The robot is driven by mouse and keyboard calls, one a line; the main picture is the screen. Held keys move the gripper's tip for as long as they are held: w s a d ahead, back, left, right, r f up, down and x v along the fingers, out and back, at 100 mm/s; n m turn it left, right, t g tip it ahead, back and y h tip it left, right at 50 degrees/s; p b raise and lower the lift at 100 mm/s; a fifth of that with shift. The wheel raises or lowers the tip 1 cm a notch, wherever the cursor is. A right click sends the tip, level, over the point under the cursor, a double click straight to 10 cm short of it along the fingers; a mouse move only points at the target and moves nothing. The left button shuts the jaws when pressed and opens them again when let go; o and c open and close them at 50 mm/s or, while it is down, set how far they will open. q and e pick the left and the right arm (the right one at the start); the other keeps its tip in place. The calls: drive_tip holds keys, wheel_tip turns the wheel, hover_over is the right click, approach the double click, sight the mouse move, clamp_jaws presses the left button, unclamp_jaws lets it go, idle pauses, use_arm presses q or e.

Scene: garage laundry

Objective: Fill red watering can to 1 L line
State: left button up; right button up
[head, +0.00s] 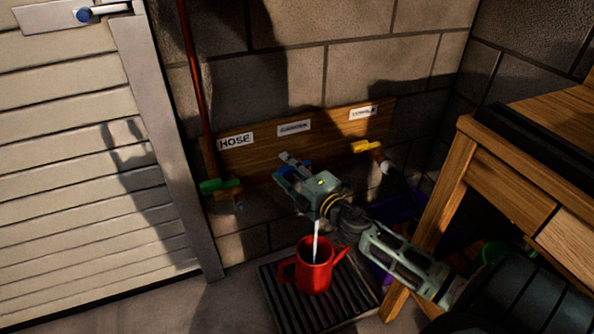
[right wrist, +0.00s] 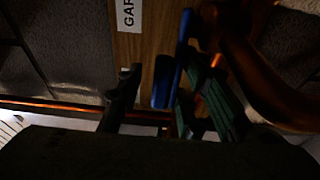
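The red watering can (head: 314,268) stands upright on a dark slatted drain grate (head: 284,303). A pale stream of water (head: 316,241) runs down into its top. The water level inside and any 1 L line cannot be made out. My right gripper (head: 292,180) is at the middle tap, whose blue handle (head: 307,165) is mostly hidden behind it. In the right wrist view the blue handle (right wrist: 163,82) lies between my spread fingers (right wrist: 160,97), with a gap on the left side. My left gripper is not in view.
A green-handled tap (head: 220,186) under the HOSE label is at left, a yellow-handled tap (head: 366,146) at right. All are on a wooden board (head: 262,150). A wooden bench (head: 505,185) stands close on the right. A slatted door (head: 80,170) is on the left.

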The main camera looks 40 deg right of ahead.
drive_tip(key=s, duration=1.1)
drive_tip(key=shift+s+d, duration=0.15)
drive_tip(key=shift+s, duration=0.25)
